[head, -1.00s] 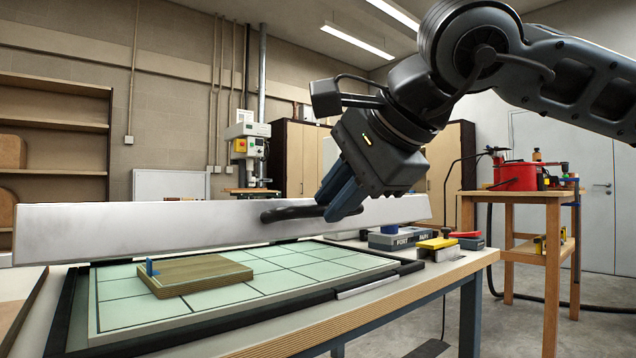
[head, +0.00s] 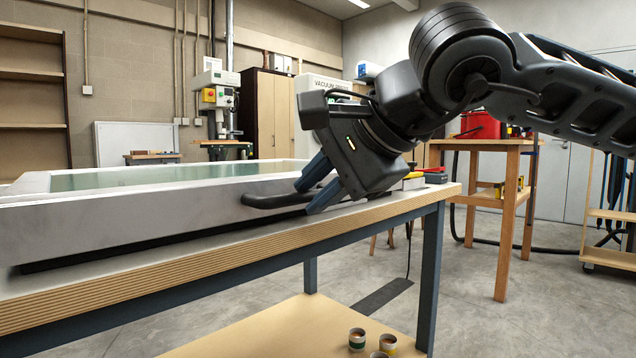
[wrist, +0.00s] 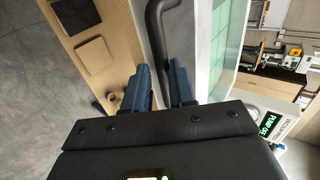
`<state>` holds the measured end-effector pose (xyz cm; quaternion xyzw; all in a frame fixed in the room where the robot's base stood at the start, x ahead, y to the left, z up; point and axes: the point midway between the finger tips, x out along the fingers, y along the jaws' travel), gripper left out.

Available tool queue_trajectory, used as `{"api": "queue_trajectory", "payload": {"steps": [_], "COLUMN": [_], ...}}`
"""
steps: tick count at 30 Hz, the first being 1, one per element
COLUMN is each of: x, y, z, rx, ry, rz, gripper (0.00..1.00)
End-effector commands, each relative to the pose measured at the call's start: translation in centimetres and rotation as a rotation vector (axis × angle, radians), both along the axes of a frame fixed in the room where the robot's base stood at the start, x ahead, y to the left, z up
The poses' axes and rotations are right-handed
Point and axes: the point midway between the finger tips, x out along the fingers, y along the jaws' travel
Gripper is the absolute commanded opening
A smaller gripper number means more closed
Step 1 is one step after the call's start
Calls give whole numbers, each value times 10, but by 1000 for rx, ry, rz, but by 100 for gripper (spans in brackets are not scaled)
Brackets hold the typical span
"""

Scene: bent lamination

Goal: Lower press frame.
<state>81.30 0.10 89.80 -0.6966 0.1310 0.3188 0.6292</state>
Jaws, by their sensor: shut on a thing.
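The press frame (head: 150,207) is a pale grey rectangular frame with a green translucent sheet (head: 130,178) inside it. In the head view it lies low over the workbench, with a dark strip showing under its front side. A black bar handle (head: 270,201) is fixed to its front side. My gripper (head: 318,186) is shut on the handle near its right end. In the wrist view the handle (wrist: 160,45) runs between my two blue fingers, beside the grey frame and green sheet (wrist: 230,40). The wooden block and gridded bed under the frame are hidden.
The workbench (head: 200,250) has a plywood front edge and blue legs. Its lower shelf (head: 290,325) holds several small rolls or cans (head: 357,340).

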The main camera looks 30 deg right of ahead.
Motion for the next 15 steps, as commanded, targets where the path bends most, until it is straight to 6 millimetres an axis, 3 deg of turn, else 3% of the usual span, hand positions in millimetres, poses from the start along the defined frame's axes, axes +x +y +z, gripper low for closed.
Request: {"api": "queue_trajectory", "payload": {"steps": [1, 3, 4, 8, 15], "x": [-6, -6, -6, -6, -6], "y": [-1, -1, -1, 0, 0], "z": [-22, -23, -23, -22, -20], "rx": [-10, -9, -9, -9, -10], "ry": [52, 53, 53, 53, 51], "rz": [-2, -1, -1, -1, -2], "gripper": [0, 0, 27, 39, 42]}}
